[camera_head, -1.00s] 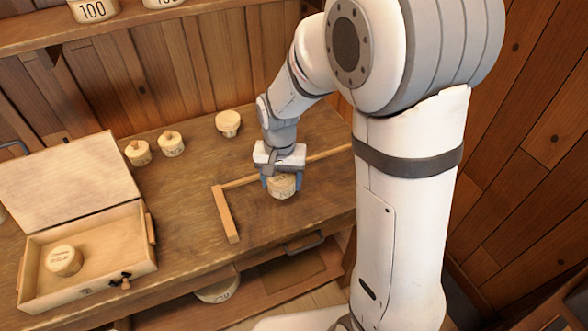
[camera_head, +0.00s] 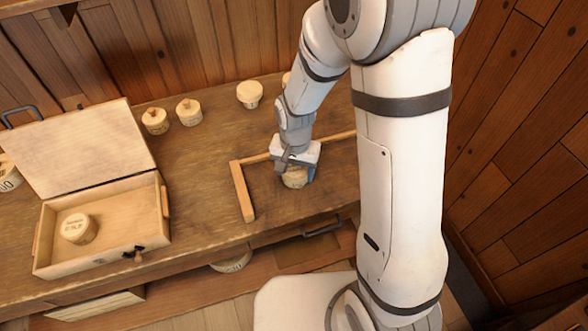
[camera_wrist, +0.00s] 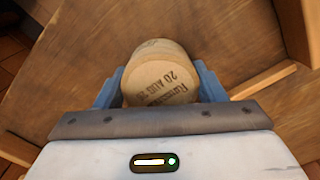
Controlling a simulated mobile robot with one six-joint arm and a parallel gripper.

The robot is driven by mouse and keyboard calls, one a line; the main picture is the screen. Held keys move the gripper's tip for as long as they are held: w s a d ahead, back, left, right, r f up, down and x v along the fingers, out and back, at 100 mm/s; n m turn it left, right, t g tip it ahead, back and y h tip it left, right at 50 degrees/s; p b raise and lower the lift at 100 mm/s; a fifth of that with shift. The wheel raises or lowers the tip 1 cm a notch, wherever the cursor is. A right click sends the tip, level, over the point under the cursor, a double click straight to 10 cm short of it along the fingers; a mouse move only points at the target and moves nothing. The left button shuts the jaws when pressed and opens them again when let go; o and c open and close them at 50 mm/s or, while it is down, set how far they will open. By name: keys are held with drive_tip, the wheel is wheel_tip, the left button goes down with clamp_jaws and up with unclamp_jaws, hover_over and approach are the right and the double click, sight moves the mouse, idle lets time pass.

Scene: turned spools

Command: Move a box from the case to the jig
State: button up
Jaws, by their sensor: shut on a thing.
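My gripper (camera_head: 294,180) is shut on a round wooden box (camera_wrist: 162,75) with dark lettering, which includes "20 AUG". In the wrist view the blue fingers hold it from both sides. In the head view the box is partly hidden under my gripper, inside the corner of the jig (camera_head: 243,192), an L of two wooden strips on the bench. I cannot tell whether the box touches the bench. The open wooden case (camera_head: 50,237) stands at the left with its lid raised. One round box (camera_head: 78,228) sits in its left part.
Bare bench lies between case and jig. Below the bench edge are a handle and a shelf with another round thing (camera_head: 231,262).

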sight(295, 168)
drive_tip(key=shift+f, duration=0.25)
drive_tip(key=shift+f, duration=0.15)
drive_tip(key=o, duration=1)
drive_tip(key=shift+c, duration=0.2)
wheel_tip(295, 168, up, 13)
drive_tip(key=s+d+r+n+t, duration=0.3)
drive_tip(key=s+d+r, duration=0.5)
drive_tip(key=s+d, duration=0.4)
drive_tip(key=shift+s+r+n, duration=0.15)
drive_tip(key=shift+s+n, duration=0.15)
drive_tip(key=shift+s, duration=0.1)
